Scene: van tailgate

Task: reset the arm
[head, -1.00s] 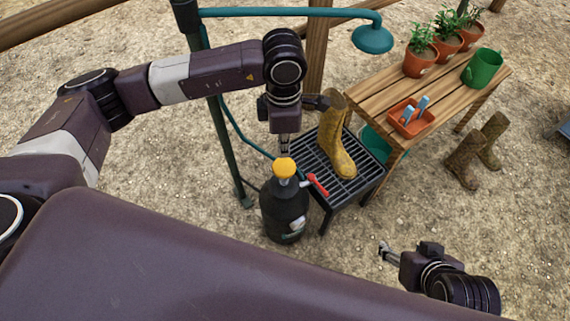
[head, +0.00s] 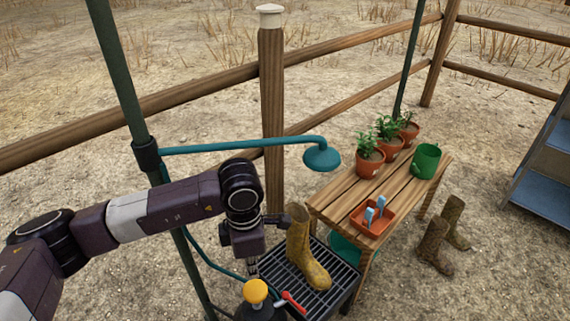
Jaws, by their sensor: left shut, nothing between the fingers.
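My left arm comes in from the left, and its gripper (head: 252,266) points down, just above the far left edge of the black slatted grate stand (head: 332,262). The gripper is shut and empty. It is to the left of a yellow muddy boot (head: 308,255), which stands upright on the grate. My right gripper is out of view.
A teal shower pipe (head: 240,144) runs behind my arm. A wooden bench (head: 330,200) holds plants, a red tray (head: 372,218) and a green can (head: 425,161). Brown boots (head: 435,245) stand right.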

